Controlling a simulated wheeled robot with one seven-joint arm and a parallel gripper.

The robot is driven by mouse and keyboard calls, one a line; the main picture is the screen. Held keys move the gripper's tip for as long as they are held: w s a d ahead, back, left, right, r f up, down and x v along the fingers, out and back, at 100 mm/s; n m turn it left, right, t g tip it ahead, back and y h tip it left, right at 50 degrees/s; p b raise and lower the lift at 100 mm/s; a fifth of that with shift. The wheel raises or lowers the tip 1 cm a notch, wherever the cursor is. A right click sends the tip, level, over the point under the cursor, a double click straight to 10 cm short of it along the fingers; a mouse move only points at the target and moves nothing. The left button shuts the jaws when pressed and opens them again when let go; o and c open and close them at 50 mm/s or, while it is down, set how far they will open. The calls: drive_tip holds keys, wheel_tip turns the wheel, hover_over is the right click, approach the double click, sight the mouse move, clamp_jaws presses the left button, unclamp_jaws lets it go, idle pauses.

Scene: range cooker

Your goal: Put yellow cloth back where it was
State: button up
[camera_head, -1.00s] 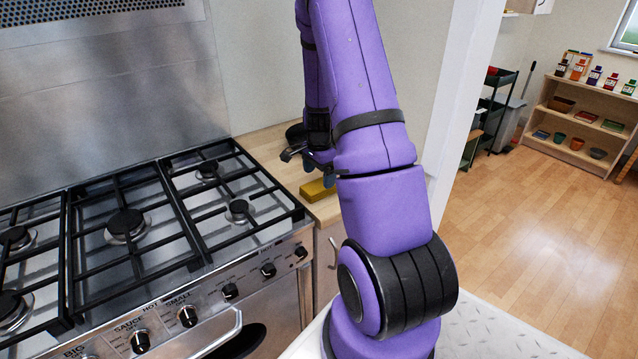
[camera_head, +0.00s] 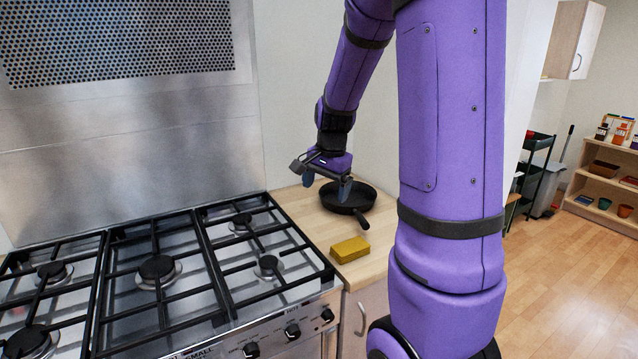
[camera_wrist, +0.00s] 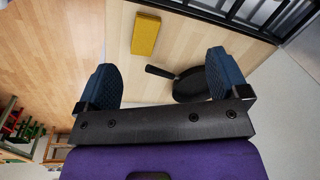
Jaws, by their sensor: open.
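The yellow cloth (camera_head: 350,249) is a folded, block-like rectangle lying on the wooden counter, close to its front edge and just right of the cooker. It also shows in the wrist view (camera_wrist: 146,34), beyond my fingertips and nearer the left finger. My gripper (camera_head: 327,184) is open and empty, above the back part of the counter over the black pan.
A black frying pan (camera_head: 349,196) sits on the counter behind the cloth, its handle pointing toward the cloth. The cooker's black grates (camera_head: 160,265) lie left of the counter. A wall stands behind. Shelves (camera_head: 605,185) stand far right across open floor.

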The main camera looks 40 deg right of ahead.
drive_tip(key=s+a+r+n+t, duration=0.2)
drive_tip(key=s+a+r+n, duration=0.5)
drive_tip(key=a+r, duration=0.4)
drive_tip(key=s+a+r+n+t, duration=0.1)
drive_tip(key=s+a+r+n, duration=0.2)
drive_tip(key=s+a+n, duration=0.5)
drive_tip(key=s+a, duration=0.1)
drive_tip(key=s, duration=0.2)
drive_tip(key=shift+s+a+t, duration=0.2)
drive_tip(key=shift+s+t, duration=0.1)
drive_tip(key=shift+s, duration=0.1)
drive_tip(key=shift+r, duration=0.1)
